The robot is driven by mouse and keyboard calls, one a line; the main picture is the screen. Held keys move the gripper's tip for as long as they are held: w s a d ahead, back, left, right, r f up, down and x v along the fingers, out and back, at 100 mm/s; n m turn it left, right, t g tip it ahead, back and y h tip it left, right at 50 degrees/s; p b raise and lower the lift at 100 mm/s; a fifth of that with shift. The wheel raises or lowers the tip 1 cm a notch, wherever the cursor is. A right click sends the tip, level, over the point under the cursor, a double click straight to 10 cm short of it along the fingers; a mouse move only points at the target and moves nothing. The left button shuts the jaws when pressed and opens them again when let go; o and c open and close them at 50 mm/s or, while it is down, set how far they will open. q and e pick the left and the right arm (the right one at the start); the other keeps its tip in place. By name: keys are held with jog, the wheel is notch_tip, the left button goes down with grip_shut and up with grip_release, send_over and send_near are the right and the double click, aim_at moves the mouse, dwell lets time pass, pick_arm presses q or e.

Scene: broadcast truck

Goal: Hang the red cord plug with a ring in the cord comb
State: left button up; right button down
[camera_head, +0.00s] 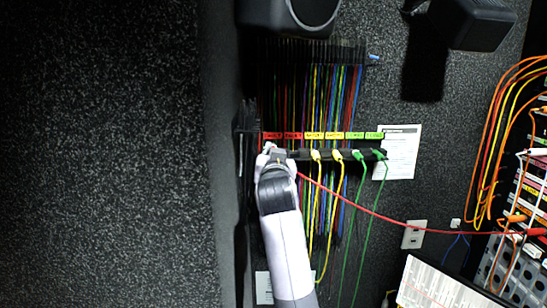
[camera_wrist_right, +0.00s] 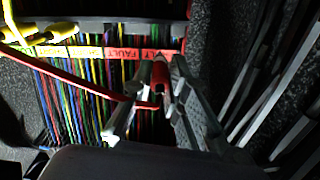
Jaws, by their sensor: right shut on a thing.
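The cord comb (camera_head: 347,155) is a dark bar on the back wall under a strip of red, yellow and green labels (camera_head: 325,135). Yellow plugs (camera_head: 316,155) and green plugs (camera_head: 358,155) hang along it, with cords hanging down. My right gripper (camera_head: 271,150) is at the comb's left end, near the red labels. In the right wrist view the gripper (camera_wrist_right: 164,68) is shut on the red cord plug (camera_wrist_right: 159,78), and the red cord (camera_wrist_right: 75,78) leads away from it. I cannot make out its ring. My left gripper is not in view.
Many thin coloured cables (camera_head: 335,95) hang behind the comb. A white notice (camera_head: 401,150) is right of it. The red cord stretches to an equipment rack (camera_head: 530,190) at right. A dark panel edge (camera_head: 225,150) stands close on the left.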

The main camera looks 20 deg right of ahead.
jog(key=shift+x, duration=2.05)
jog(key=shift+f+b, duration=0.35)
jog(key=shift+f, duration=0.35)
jog(key=shift+w, duration=0.15)
jog(key=c, duration=1.5)
grip_release()
jog(key=o, duration=1.1)
jog(key=shift+s, duration=0.35)
jog(key=shift+v, duration=1.15)
